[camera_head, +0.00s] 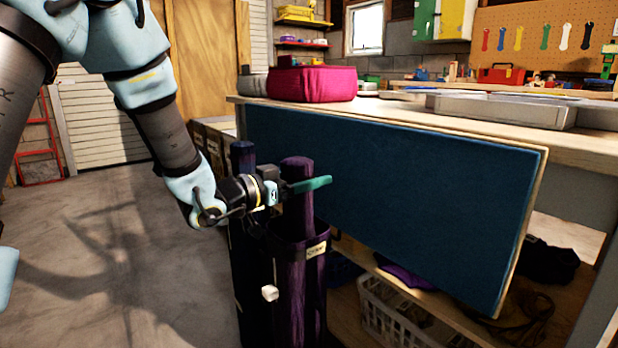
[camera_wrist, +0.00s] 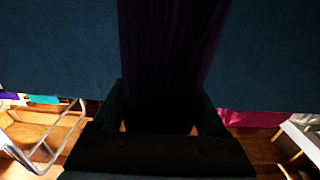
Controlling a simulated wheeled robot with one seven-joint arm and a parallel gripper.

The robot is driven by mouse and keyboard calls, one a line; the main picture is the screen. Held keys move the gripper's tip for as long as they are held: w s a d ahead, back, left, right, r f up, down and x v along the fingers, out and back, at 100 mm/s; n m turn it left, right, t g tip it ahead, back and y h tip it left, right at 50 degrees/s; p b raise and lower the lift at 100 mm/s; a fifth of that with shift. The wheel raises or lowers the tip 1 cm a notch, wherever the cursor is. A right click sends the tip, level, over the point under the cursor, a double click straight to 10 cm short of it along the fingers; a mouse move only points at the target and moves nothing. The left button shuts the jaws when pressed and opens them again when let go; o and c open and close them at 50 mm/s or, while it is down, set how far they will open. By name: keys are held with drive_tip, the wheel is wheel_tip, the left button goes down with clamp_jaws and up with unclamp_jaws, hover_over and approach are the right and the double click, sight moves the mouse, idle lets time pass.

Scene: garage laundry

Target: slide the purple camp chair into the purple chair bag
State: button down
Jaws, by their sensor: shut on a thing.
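The rolled purple camp chair (camera_head: 298,213) stands upright at the front of the workbench, its rounded top above my gripper. My gripper (camera_head: 304,186) is shut on its upper part, with a teal finger across it. The purple chair bag (camera_head: 297,290) stands upright below, wider than the chair, with a pale label and a white toggle. The chair's lower end is hidden at the bag's mouth; how deep it sits inside I cannot tell. In the wrist view the dark purple chair (camera_wrist: 170,45) fills the middle between the green fingers of my gripper (camera_wrist: 160,112).
A dark blue rolled item (camera_head: 243,157) stands close to the left of the chair. A blue panel (camera_head: 400,190) on the workbench front is right behind. A white basket (camera_head: 385,318) sits on the low shelf. A magenta bag (camera_head: 312,83) lies on the bench. Floor at left is clear.

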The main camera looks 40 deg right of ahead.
drive_tip(key=shift+r, duration=0.1)
drive_tip(key=shift+f+b, duration=0.3)
drive_tip(key=shift+c, duration=1.1)
unclamp_jaws()
drive_tip(key=shift+o, duration=1.1)
drive_tip(key=shift+f, duration=0.25)
drive_tip(key=a+p, duration=0.1)
drive_tip(key=a, duration=0.9)
drive_tip(key=shift+w+a, duration=0.3)
drive_tip(key=shift+a, duration=0.1)
